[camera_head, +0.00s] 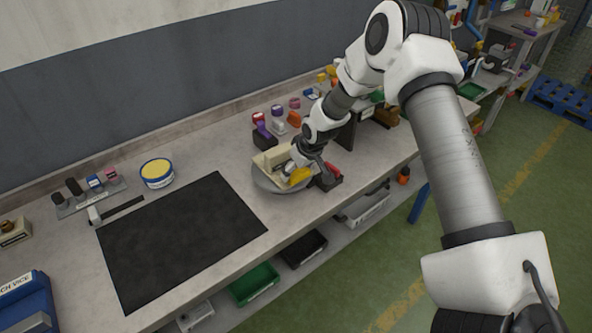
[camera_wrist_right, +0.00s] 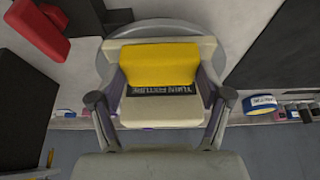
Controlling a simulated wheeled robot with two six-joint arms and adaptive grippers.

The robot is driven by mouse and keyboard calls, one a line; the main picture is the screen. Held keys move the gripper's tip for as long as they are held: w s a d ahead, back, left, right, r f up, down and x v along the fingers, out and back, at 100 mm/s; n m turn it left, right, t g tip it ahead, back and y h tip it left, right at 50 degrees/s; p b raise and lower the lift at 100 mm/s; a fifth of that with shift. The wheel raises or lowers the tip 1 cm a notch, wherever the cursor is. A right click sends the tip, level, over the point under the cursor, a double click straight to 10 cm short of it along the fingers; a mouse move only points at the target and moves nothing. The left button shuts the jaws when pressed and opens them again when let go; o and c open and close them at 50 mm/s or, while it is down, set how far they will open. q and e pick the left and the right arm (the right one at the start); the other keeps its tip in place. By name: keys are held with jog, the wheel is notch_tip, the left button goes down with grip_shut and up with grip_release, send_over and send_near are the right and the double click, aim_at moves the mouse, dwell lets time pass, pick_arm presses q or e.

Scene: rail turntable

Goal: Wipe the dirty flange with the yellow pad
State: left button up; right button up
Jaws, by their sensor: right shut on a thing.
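The yellow pad (camera_head: 299,176) is at the front of a cream fixture (camera_head: 272,158) on a round grey turntable (camera_head: 268,185). My right gripper (camera_head: 297,166) reaches down over the fixture. In the right wrist view its fingers stand on either side of the yellow pad (camera_wrist_right: 160,65) and look shut on it. Behind the pad there, the cream fixture (camera_wrist_right: 160,117) shows with a dark label reading TURN FIXTURE (camera_wrist_right: 162,90). The contact faces are partly hidden. I cannot make out the dirty flange. My left gripper is not in view.
A black mat (camera_head: 180,235) covers the bench left of the turntable. A blue-rimmed yellow tin (camera_head: 157,172) stands behind it. A red-and-black item (camera_head: 328,177) sits close right of the turntable, small coloured items behind. A blue vice (camera_head: 25,300) is at the lower left.

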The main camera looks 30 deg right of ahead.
notch_tip(320, 180, up, 8)
jog(key=p, duration=0.7)
jog(key=shift+f, duration=0.3)
